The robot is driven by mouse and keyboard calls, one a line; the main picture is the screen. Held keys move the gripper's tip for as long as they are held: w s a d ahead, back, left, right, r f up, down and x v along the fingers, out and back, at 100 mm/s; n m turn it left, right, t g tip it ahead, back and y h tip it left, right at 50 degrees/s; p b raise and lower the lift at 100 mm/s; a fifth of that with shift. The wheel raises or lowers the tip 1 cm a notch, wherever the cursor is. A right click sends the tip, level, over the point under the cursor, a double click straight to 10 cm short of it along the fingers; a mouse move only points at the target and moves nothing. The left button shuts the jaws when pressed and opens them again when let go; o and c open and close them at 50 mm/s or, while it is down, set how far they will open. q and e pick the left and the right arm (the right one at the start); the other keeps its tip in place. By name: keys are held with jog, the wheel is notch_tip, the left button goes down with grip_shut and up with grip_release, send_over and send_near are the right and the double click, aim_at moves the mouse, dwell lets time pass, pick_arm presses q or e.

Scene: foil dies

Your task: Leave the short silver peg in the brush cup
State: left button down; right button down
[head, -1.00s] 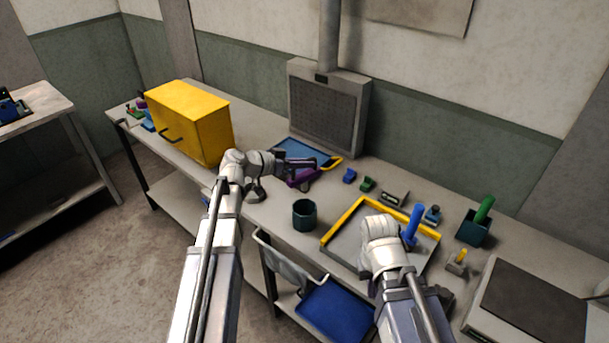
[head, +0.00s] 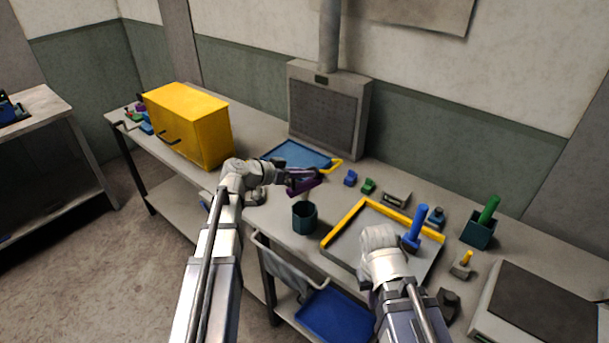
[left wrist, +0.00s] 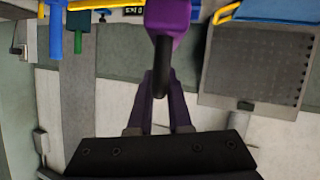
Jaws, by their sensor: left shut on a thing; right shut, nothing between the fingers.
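My left gripper (head: 312,177) is over the bench, above and behind the dark teal cup (head: 305,218), which stands upright and is probably the brush cup. In the left wrist view the jaws (left wrist: 164,98) are shut on the dark shaft (left wrist: 162,65) of a purple-headed piece (left wrist: 170,16). That purple piece (head: 303,187) shows under the gripper in the head view, apart from the cup. I cannot clearly pick out a short silver peg. My right gripper's hand (head: 381,243) is over the tray's front; its fingers are mostly hidden and it holds nothing visible.
A yellow-edged grey tray (head: 347,222) lies right of the cup. A blue upright handle (head: 415,225) and a dark box with a green handle (head: 478,235) stand further right. The yellow cabinet (head: 187,120) is left. A blue tray (head: 292,153) lies behind the left gripper.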

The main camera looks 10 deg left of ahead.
aim_at(304, 192)
pick_arm(q)
jog(key=shift+f+b, duration=3.9)
jog(key=shift+f, duration=0.15)
jog(key=shift+w+a, duration=0.15)
jog(key=w+a, duration=0.4)
jog(key=shift+a, duration=0.35)
jog(key=shift+r, duration=0.1)
notch_tip(304, 192, up, 10)
jog(key=p, duration=1)
dwell(0.3)
